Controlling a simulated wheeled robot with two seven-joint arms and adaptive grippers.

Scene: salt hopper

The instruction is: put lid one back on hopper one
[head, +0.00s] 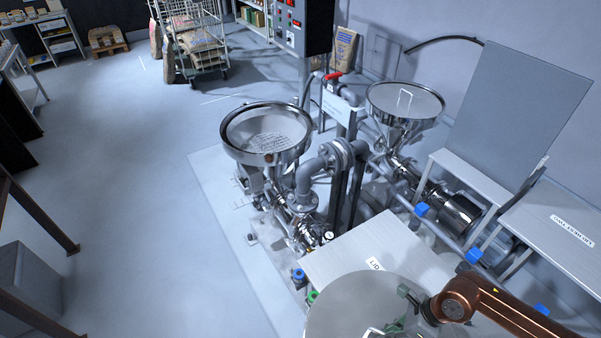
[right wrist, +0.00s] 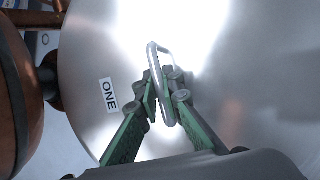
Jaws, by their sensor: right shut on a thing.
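The lid (head: 345,300) is a round, shiny metal disc with a wire loop handle (right wrist: 153,62). In the right wrist view it has a white label reading ONE (right wrist: 108,95). My right gripper (right wrist: 165,98) is shut on the handle; it also shows at the bottom of the head view (head: 393,325). The lid overlaps the front of a pale table in that view; I cannot tell its height above it. The left hopper (head: 266,155) stands open, with a grid showing inside. I see no number on it. My left gripper is not in view.
The right hopper (head: 402,122) has a lid with a wire handle on it. The pale table (head: 345,245) carries a partly hidden label beginning LID.

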